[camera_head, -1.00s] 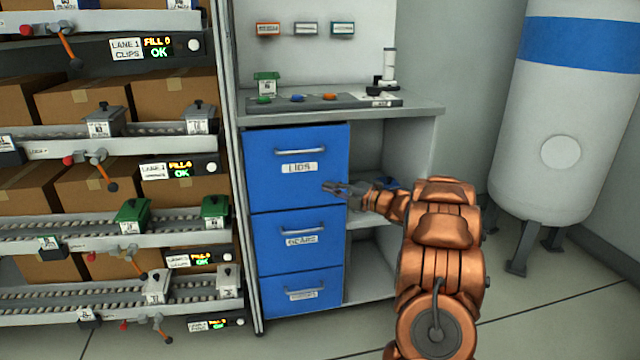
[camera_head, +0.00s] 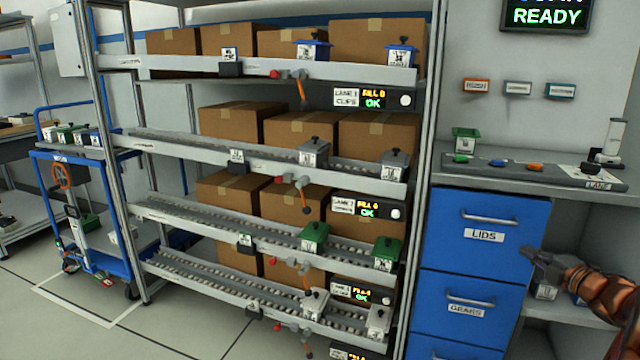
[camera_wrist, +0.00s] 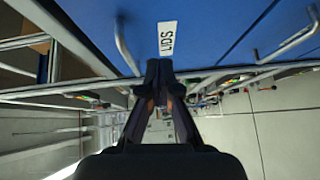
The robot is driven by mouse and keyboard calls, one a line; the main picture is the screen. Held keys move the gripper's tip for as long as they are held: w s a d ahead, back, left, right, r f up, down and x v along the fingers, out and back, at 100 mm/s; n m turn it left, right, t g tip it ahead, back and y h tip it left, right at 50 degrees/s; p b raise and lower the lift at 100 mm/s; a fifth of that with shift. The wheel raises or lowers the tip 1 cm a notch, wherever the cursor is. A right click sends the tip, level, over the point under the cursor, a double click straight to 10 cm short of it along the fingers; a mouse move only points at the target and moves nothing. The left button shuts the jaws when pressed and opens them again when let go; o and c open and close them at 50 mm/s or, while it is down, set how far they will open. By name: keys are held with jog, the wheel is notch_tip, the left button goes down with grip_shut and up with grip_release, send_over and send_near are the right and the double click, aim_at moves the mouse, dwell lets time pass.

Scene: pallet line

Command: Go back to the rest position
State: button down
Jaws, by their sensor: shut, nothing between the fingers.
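My gripper (camera_head: 538,257) is at the right of the head view, in front of the right edge of the blue LIDS drawer (camera_head: 478,238). Its fingers are together with nothing between them. In the wrist view the closed fingertips of my gripper (camera_wrist: 158,70) point toward the blue LIDS drawer front (camera_wrist: 225,25), whose label and handle show there. I cannot tell whether the fingertips touch the drawer. Only part of my copper-coloured arm shows at the right edge of the head view.
A flow rack (camera_head: 170,140) with cardboard boxes and small lidded bins fills the middle. A blue cart (camera_head: 90,215) stands at the left. The GEARS drawer (camera_head: 462,305) is below LIDS. A counter (camera_head: 520,180) is above. Floor at the lower left is clear.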

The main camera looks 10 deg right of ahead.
jog(key=w+a+r+m+g+h+p, duration=0.25)
jog(key=r+m+h+p, duration=0.35)
jog(key=r, duration=0.7)
jog(key=s+a+r+m+g+h+p, duration=0.3)
jog(key=s+a+r+m+p, duration=0.1)
jog(key=a+r+m+p, duration=0.15)
jog(key=s+a+r+m+g+y+p, duration=0.2)
jog(key=s+a+g+p, duration=0.2)
jog(key=s+a, duration=0.7)
jog(key=s+a+r+m+g+y+p, duration=0.2)
jog(key=s+a+g+p, duration=0.3)
jog(key=s+a+p, duration=0.3)
jog(key=s+a+r+m+g+y+p, duration=0.2)
jog(key=s+a+m+g+p, duration=0.1)
jog(key=s+a, duration=1.3)
jog(key=s+g+p, duration=0.1)
jog(key=s+p, duration=0.1)
jog(key=s, duration=0.3)
jog(key=shift+s+m+p, duration=0.25)
jog(key=shift+m+p, duration=0.1)
jog(key=shift+p, duration=0.05)
